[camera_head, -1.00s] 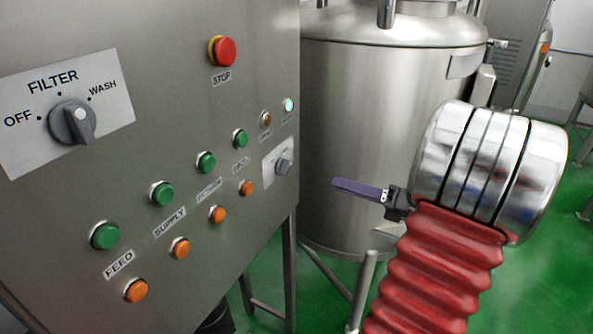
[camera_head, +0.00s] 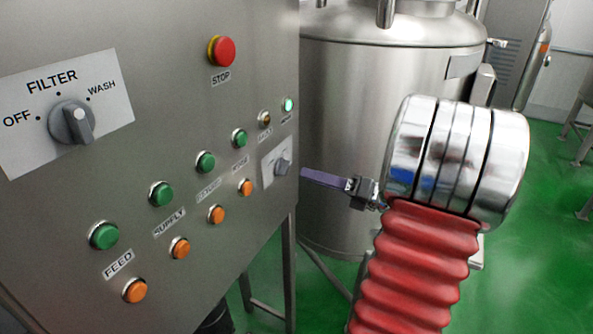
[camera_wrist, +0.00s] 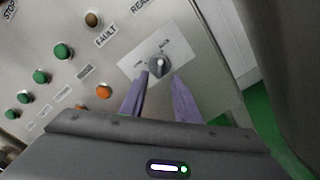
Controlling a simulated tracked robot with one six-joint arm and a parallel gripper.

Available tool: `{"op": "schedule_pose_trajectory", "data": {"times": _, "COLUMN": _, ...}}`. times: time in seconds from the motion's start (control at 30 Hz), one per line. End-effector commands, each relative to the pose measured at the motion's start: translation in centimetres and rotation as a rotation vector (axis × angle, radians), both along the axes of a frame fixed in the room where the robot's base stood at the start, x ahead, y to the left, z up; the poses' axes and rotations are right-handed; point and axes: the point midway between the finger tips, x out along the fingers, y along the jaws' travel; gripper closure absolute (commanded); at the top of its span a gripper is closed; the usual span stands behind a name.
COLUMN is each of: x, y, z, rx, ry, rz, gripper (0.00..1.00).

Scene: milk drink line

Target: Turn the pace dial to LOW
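The pace dial (camera_head: 283,167) is a small grey knob on a white plate (camera_head: 268,175) at the right edge of the steel panel. In the wrist view the knob (camera_wrist: 158,64) stands just beyond my fingertips, its pointer up towards the plate's top; the lettering is too small to read surely. My gripper (camera_wrist: 161,80) has two purple fingers, spread apart with the knob ahead of the gap. They do not appear to touch it. In the head view my gripper (camera_head: 304,172) points left at the dial from the right.
Green buttons (camera_head: 206,162) and orange buttons (camera_head: 217,214) line the panel left of the dial. A red stop button (camera_head: 222,51) and a FILTER knob (camera_head: 72,124) are further off. A steel tank (camera_head: 345,110) stands behind my arm.

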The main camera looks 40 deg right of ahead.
Motion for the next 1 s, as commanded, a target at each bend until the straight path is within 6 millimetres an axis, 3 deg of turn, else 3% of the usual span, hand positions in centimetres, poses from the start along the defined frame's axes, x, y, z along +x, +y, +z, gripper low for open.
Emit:
{"op": "schedule_pose_trajectory", "data": {"times": 0.43, "x": 5.2, "y": 1.9, "z": 0.0, "rx": 0.0, "ry": 0.001, "rz": 0.001, "gripper": 0.71}}
{"op": "schedule_pose_trajectory", "data": {"times": 0.83, "x": 5.6, "y": 2.0, "z": 0.0, "rx": 0.0, "ry": 0.001, "rz": -0.001, "gripper": 0.72}}
{"op": "schedule_pose_trajectory", "data": {"times": 1.0, "x": 5.6, "y": 2.0, "z": 0.0, "rx": 0.0, "ry": 0.001, "rz": -0.001, "gripper": 0.84}}
